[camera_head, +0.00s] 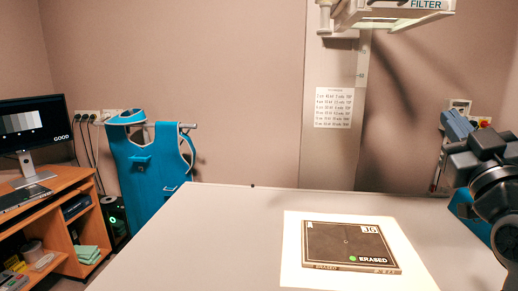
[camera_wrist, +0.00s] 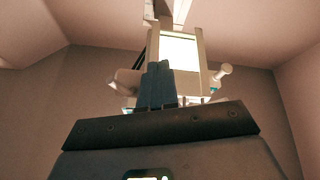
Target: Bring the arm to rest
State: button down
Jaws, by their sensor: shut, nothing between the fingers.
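My gripper (camera_head: 453,118) is at the right edge of the head view, raised above the table's right side, its blue-grey fingers pointing up. In the wrist view the fingers (camera_wrist: 157,70) stand together, shut, with nothing held. My dark wrist and arm run off the right edge of the head view. The wrist view looks upward, with the lit overhead unit (camera_wrist: 180,50) behind the fingers. A dark square plate (camera_head: 345,245) marked "ERASED" lies flat on the table (camera_head: 200,235) in a bright patch of light, apart from my gripper.
The overhead filter unit (camera_head: 400,10) hangs from the column (camera_head: 335,150) at upper right. A blue apron (camera_head: 150,170) hangs behind the table's left. A wooden desk (camera_head: 70,185) with a monitor (camera_head: 33,125) stands at far left. The left of the table is clear.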

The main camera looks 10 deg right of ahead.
jog(key=s+a+f+m+g, duration=0.1)
jog(key=s+a+f, duration=0.35)
jog(key=f, duration=0.35)
jog(key=s+a+f+m+g+y, duration=0.1)
jog(key=s+a+f+g, duration=0.15)
jog(key=s+f, duration=0.4)
jog(key=s+a+f, duration=0.4)
jog(key=a+f, duration=0.1)
jog(key=f, duration=0.5)
jog(key=s+a+f+g+y, duration=0.1)
jog(key=s+a+f, duration=0.1)
jog(key=s, duration=0.6)
jog(key=s+a+f+g+y, duration=0.1)
jog(key=s+f+g, duration=0.1)
jog(key=s, duration=0.7)
jog(key=s+a+f+g+y, duration=0.1)
jog(key=s+a+f+y, duration=0.1)
jog(key=s, duration=0.6)
jog(key=shift+s+a+f+n, duration=0.15)
jog(key=shift+a+f+n, duration=0.1)
jog(key=shift+a+n, duration=0.1)
